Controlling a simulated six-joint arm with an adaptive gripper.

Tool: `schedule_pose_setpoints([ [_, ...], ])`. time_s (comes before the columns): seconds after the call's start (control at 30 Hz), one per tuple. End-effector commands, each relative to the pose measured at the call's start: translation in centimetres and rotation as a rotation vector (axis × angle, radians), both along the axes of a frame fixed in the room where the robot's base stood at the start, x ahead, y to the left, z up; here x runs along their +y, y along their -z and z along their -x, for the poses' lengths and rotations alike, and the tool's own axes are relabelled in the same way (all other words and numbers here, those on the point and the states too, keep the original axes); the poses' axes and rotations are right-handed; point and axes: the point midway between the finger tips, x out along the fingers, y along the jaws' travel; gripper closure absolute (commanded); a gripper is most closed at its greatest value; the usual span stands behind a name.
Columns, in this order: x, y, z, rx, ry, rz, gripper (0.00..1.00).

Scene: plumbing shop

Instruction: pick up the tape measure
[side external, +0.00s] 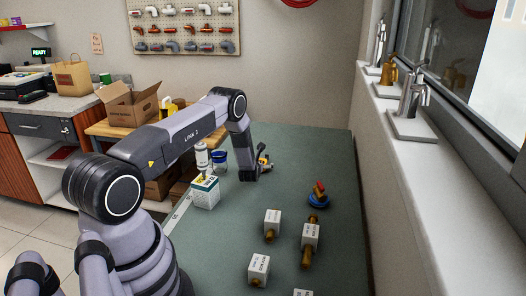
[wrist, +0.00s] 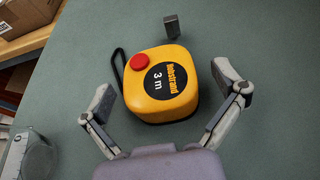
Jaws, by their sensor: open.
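The tape measure (wrist: 172,97) is yellow with a black round label reading "3 m", a red button and a black wrist strap. In the wrist view it lies on the green table top between the two fingers of my gripper (wrist: 164,110). The gripper is open, with a finger on each side and a visible gap to the tape measure on both sides. In the side external view my gripper and the tape measure (side external: 265,161) are small and partly hidden by my arm.
A white box (side external: 205,192) stands left of my gripper. The table's far right is bare.

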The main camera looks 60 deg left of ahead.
Motion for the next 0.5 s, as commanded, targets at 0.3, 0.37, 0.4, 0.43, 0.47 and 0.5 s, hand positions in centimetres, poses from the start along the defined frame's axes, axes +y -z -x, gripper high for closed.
schedule_pose_setpoints([
  [0.3, 0.19, 0.10, -0.17, 0.000, 0.000, 0.000, 0.10],
  [0.37, 0.17, 0.09, -0.17, 0.000, 0.000, 0.000, 0.18],
  [0.4, 0.17, 0.09, -0.17, 0.000, 0.000, 0.000, 0.23],
  [0.43, 0.17, 0.09, -0.17, 0.000, 0.000, 0.000, 0.27],
  [0.47, 0.17, 0.09, -0.17, 0.000, 0.000, 0.000, 0.31],
  [0.5, 0.17, 0.09, -0.16, 0.000, 0.000, 0.000, 0.36],
])
